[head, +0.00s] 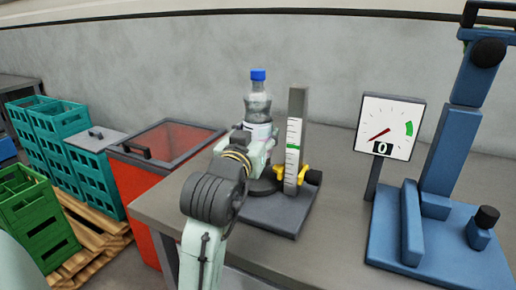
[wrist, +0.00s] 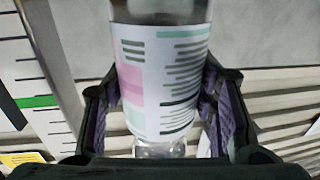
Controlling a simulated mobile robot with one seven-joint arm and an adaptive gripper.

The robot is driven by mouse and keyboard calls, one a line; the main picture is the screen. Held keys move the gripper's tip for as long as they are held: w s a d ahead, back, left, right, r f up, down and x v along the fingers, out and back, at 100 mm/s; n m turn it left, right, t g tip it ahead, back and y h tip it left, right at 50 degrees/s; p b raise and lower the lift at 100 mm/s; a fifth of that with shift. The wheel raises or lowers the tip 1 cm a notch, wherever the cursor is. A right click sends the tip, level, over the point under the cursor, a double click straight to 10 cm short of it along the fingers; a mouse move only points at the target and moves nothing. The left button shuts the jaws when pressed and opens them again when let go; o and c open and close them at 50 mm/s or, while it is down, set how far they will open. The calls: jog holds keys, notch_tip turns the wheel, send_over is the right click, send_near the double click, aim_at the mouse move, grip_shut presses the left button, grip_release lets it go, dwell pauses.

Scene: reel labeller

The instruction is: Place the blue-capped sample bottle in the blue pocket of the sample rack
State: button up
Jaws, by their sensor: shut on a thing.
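The sample bottle (head: 258,104) is clear with a blue cap (head: 258,75) and a pale label. It is upright above the left part of the grey table in the head view. My gripper (head: 262,143) is shut on its lower part. In the wrist view the bottle (wrist: 163,80) fills the middle, its label white with pink and green print, with a dark finger on each side of it. The bottle's cap is out of the wrist view. I see no sample rack or blue pocket in either view.
A scaled post (head: 295,130) with a yellow clamp stands close right of the bottle on a dark base (head: 275,218). A dial gauge (head: 388,125) and blue press (head: 440,160) stand further right. A red-sided bin (head: 145,195) and green crates (head: 45,225) are left of the table (head: 338,215).

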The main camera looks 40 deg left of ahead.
jog(key=shift+f, duration=1.7)
jog(key=shift+f, duration=0.1)
jog(key=shift+f, duration=0.15)
jog(key=o, duration=1.6)
jog(key=shift+o, duration=0.2)
